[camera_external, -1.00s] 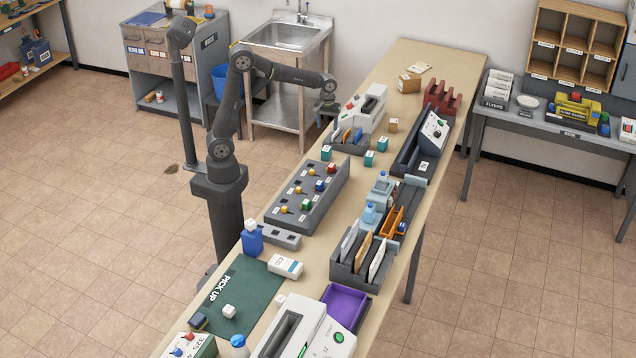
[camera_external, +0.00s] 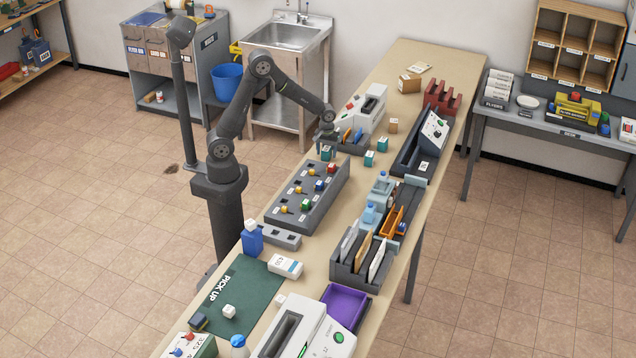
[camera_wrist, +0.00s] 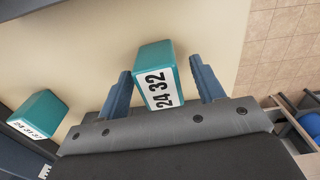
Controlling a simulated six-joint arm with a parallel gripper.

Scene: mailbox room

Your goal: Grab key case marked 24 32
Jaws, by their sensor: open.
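The teal key case marked 24 32 (camera_wrist: 157,72) stands on the table, its white label toward the camera in the wrist view. My gripper (camera_wrist: 163,88) is open, with one blue finger on each side of the case and a visible gap on both sides. In the external view my gripper (camera_external: 327,146) is low over the table, and the case (camera_external: 326,154) shows just below it, partly covered by the fingers. A second teal case (camera_wrist: 38,115), whose label seems to read 24 31 37, stands to the left in the wrist view.
Other teal cases (camera_external: 369,158) stand to the right of my gripper. A grey key rack (camera_external: 308,195) with coloured keys lies close in front. The table's left edge is near.

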